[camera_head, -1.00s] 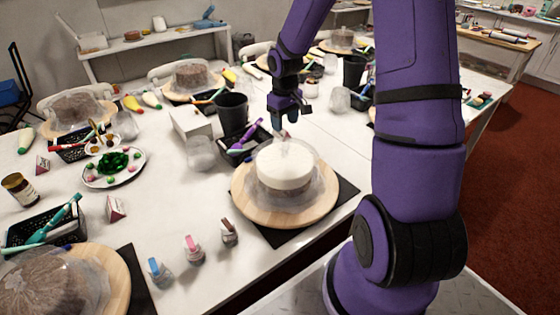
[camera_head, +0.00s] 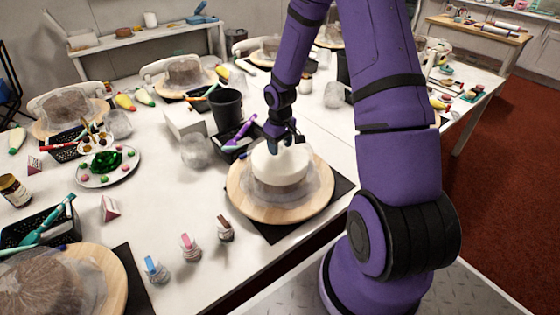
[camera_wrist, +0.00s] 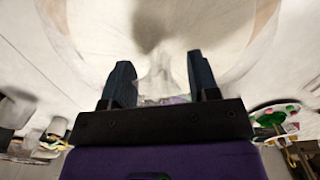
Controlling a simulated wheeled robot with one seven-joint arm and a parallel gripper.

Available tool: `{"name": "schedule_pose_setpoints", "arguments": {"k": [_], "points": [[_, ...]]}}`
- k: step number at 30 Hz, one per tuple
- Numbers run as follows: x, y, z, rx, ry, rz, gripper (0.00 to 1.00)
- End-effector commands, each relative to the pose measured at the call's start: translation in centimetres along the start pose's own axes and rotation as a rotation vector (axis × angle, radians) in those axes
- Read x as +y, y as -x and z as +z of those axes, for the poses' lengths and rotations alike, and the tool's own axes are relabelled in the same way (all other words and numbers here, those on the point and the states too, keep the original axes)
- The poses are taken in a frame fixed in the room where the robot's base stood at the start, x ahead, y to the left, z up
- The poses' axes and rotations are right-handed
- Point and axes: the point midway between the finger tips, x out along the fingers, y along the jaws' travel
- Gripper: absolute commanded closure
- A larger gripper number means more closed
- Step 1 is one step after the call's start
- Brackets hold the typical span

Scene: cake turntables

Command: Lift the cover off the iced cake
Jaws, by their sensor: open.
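The white iced cake (camera_head: 279,166) stands on a round wooden turntable (camera_head: 240,196) near the table's front edge. A clear, crinkled cover (camera_head: 312,190) drapes over it and spreads around its base. My gripper (camera_head: 285,146) is just above the top of the cake, at its back side. In the wrist view my gripper (camera_wrist: 160,80) has its two dark fingers apart, with a translucent peak of the cover (camera_wrist: 163,72) between them. I cannot tell whether the fingers touch the cover.
A black mat (camera_head: 340,190) lies under the turntable. A black tray with a purple tool (camera_head: 240,133), a dark cup (camera_head: 226,108) and a clear crumpled cup (camera_head: 195,151) stand behind and left. Small piping bottles (camera_head: 190,247) stand front left. Another covered cake (camera_head: 40,285) is at lower left.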

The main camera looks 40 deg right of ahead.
Motion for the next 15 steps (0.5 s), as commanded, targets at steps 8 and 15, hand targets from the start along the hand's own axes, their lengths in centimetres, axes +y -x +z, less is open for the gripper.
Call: {"name": "schedule_pose_setpoints", "arguments": {"k": [8, 15], "points": [[0.0, -0.65, -0.04, 0.001, 0.0, 0.001, 0.45], [0.0, -0.63, -0.03, 0.001, 0.0, 0.001, 0.89]]}}
